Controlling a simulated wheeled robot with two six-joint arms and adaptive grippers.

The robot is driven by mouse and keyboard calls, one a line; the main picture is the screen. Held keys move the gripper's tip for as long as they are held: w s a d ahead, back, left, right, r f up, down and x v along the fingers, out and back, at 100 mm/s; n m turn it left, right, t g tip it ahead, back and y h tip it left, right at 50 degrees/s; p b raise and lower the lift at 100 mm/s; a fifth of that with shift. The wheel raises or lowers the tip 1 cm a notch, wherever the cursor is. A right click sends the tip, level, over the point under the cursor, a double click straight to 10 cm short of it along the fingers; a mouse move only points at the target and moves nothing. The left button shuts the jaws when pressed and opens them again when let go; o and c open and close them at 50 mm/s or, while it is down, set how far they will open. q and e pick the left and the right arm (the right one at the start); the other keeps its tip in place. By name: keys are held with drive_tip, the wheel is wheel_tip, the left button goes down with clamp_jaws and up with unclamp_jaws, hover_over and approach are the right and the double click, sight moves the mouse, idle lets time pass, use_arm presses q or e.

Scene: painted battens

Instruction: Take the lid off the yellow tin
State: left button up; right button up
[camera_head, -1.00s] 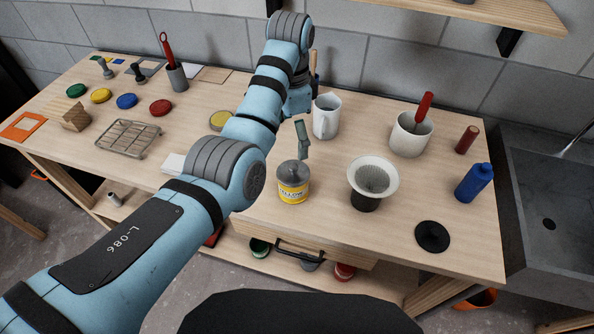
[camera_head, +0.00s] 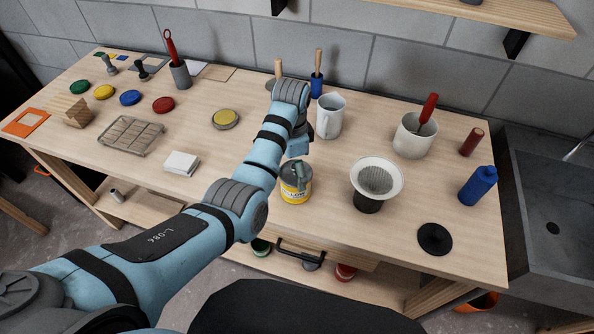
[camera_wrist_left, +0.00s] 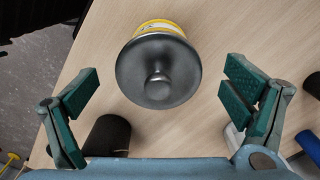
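The yellow tin (camera_head: 296,197) stands upright near the front of the bench, with a dark grey lid on it. In the left wrist view the round lid (camera_wrist_left: 140,85) with its central knob (camera_wrist_left: 157,86) covers most of the tin (camera_wrist_left: 160,25). My left gripper (camera_head: 299,176) is just above the lid in the head view and hides part of it. In the left wrist view the left gripper (camera_wrist_left: 160,92) is open, one finger on each side of the lid, with visible gaps. My right gripper is not in view.
A white dripper (camera_head: 376,178) on a dark cup stands right of the tin. A white pitcher (camera_head: 329,117) stands behind it. A black disc (camera_head: 434,238) lies at the front right. A white block (camera_head: 182,163) lies left, with bare bench around it.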

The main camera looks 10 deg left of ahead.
use_arm(q)
drive_tip(key=shift+s+d+r, duration=0.1)
drive_tip(key=shift+s+d, duration=0.05)
drive_tip(key=shift+s, duration=0.1)
drive_tip(key=c, duration=1.8)
drive_tip(key=shift+c, duration=1.3)
drive_tip(key=shift+w, duration=0.1)
